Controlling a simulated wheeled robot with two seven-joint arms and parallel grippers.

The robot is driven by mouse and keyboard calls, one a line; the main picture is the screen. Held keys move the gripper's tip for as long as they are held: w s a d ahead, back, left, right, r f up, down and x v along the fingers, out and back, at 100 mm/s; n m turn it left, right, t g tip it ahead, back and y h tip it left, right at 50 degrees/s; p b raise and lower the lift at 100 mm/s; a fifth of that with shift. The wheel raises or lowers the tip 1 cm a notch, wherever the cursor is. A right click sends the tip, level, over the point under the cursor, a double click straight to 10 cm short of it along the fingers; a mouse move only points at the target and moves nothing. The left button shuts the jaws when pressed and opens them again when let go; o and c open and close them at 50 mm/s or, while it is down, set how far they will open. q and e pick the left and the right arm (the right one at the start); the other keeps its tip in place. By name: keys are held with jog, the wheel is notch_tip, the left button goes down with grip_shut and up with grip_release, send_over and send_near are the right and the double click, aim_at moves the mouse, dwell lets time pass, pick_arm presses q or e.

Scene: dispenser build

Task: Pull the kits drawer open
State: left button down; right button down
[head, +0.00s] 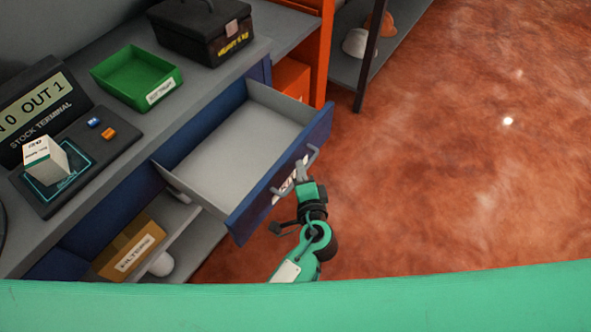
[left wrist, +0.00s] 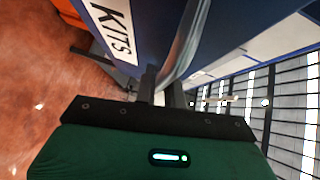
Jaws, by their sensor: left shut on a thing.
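The kits drawer (head: 240,150) is blue-fronted with a grey inside, and it stands pulled out from the bench. The part of its inside that shows is empty. Its front (left wrist: 135,30) carries a white label reading KITS in the left wrist view. The bar handle (head: 312,157) runs along the front; it also shows as a grey bar in the left wrist view (left wrist: 186,45). My left gripper (head: 300,172) is shut on the handle, with its fingers (left wrist: 162,85) on either side of the bar. My right gripper is not in view.
On the bench are a green tray (head: 137,78), a black toolbox (head: 203,30) and a stock terminal (head: 42,105) with a small white box (head: 46,160). A cardboard box (head: 128,248) sits on the shelf below. The red floor (head: 460,150) to the right is clear.

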pick_arm(q)
jog(key=shift+s+d, duration=0.1)
jog(key=c, duration=1.5)
grip_release()
jog(key=shift+s, duration=0.1)
